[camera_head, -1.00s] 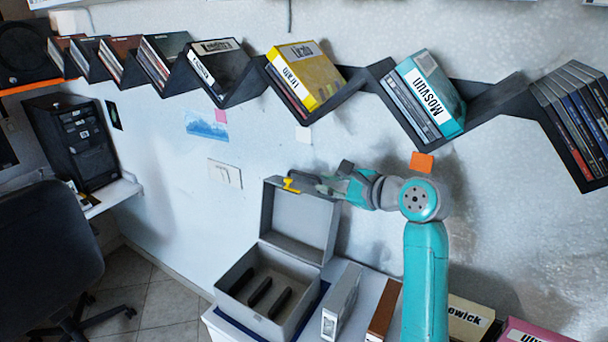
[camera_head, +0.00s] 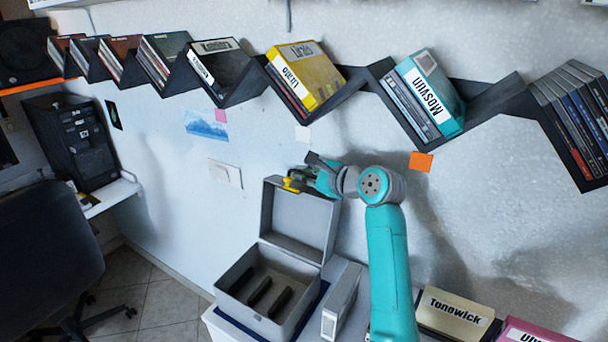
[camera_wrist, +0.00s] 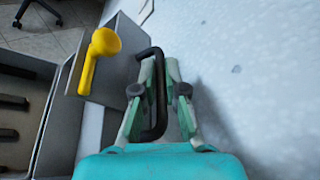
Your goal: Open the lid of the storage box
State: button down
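The grey storage box (camera_head: 236,316) stands on a white surface against the wall. Its lid (camera_head: 297,222) is swung up and stands about upright, and the inside with several dark dividers shows. The lid also shows at the left of the wrist view (camera_wrist: 107,45), with a yellow latch (camera_wrist: 98,62) on it. A black handle (camera_wrist: 160,92) sticks out from the lid. My gripper (camera_wrist: 160,72) has one finger on each side of the handle bar and looks shut on it. In the head view my gripper (camera_head: 308,182) is at the lid's top edge, its fingertips partly hidden.
A grey-white case (camera_head: 341,300) stands right beside the box. Cases labelled Tonowick (camera_head: 455,314) and a pink one (camera_head: 530,332) lie farther right. A zigzag shelf (camera_head: 355,90) with discs runs along the wall above my arm. A dark chair (camera_head: 45,245) stands at left.

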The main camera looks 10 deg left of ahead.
jog(key=shift+s+a+r, duration=0.2)
jog(key=shift+s, duration=0.35)
jog(key=shift+s+a+r, duration=0.15)
jog(key=shift+s, duration=0.35)
jog(key=c, duration=1.5)
grip_release()
jog(key=v, duration=1.2)
